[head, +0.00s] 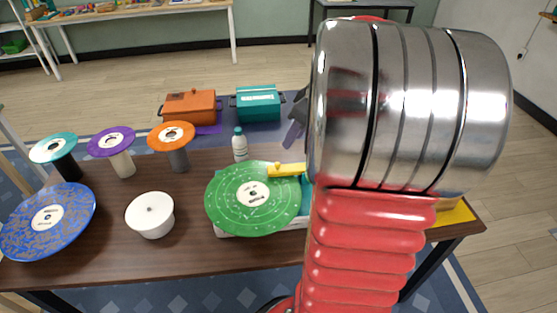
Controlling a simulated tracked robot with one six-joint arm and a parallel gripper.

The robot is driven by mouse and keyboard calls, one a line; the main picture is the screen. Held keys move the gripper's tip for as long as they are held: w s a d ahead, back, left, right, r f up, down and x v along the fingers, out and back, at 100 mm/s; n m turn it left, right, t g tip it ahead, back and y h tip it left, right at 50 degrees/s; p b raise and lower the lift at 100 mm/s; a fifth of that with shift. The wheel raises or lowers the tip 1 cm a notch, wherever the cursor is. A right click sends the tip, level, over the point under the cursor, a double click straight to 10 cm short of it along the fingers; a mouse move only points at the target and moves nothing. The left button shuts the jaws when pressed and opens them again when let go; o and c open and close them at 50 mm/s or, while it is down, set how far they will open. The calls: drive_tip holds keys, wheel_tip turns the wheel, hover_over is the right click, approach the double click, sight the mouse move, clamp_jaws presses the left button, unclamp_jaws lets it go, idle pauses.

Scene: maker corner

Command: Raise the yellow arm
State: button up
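The yellow arm (288,169) lies low and roughly level over the right part of a green speckled disc (240,205). Its left end is over the disc; its right end is hidden behind my arm. The disc lies on a pale base (228,233), mostly covered by it. My gripper (295,130) shows only as a grey and purplish piece left of my metal arm link, above the yellow arm in the picture. They appear apart. Its fingertips are mostly hidden, so its opening cannot be told.
A small bottle (240,146) stands just behind the disc. Orange (190,106) and teal (258,104) boxes are behind. My arm hides the table's right part.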

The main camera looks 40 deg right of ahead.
sight(278, 164)
drive_tip(key=x, duration=1.3)
drive_tip(key=shift+f, duration=0.2)
clamp_jaws()
idle(0.4)
